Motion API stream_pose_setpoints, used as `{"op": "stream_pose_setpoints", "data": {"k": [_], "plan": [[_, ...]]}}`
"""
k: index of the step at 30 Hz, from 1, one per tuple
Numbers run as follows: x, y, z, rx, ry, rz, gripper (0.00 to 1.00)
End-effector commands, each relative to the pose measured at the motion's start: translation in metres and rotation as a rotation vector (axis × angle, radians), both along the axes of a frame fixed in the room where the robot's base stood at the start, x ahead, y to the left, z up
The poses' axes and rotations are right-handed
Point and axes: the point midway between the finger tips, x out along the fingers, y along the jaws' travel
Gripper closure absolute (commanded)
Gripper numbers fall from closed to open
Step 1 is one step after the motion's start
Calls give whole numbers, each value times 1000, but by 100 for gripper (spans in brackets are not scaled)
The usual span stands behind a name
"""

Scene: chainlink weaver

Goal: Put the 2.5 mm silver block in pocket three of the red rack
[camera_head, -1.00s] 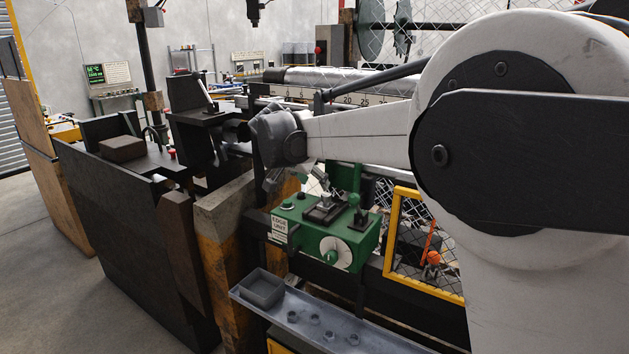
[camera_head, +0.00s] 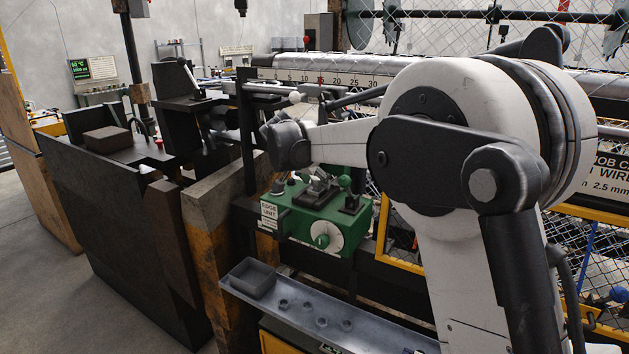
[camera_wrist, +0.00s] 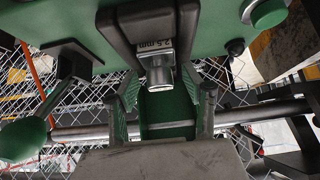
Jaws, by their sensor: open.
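A small silver block (camera_wrist: 160,74) with a "2.5 mm" label (camera_wrist: 155,45) sits in a dark holder (camera_wrist: 128,27) on the green edge unit in the wrist view. My gripper (camera_wrist: 160,86) is open, its green-padded fingers spread to either side just in front of the block. I cannot tell whether either finger touches it. In the head view the green edge unit (camera_head: 300,224) stands below my wrist, with dark clamp parts on top. My fingers and the block are not clear there. I cannot make out the red rack in either view.
A grey metal shelf (camera_head: 365,337) with a small grey tray (camera_head: 252,278) and several nuts lies below the edge unit. A yellow-framed mesh guard (camera_head: 400,265) is right. A green knob (camera_wrist: 22,139) juts out at left in the wrist view.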

Motion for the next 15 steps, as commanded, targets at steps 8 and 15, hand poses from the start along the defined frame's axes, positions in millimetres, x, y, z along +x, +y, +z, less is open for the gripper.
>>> {"op": "stream_pose_setpoints", "data": {"k": [8,15], "plan": [[0,0,0,0,0,0,90],[0,0,2,0,-1,0,100]]}}
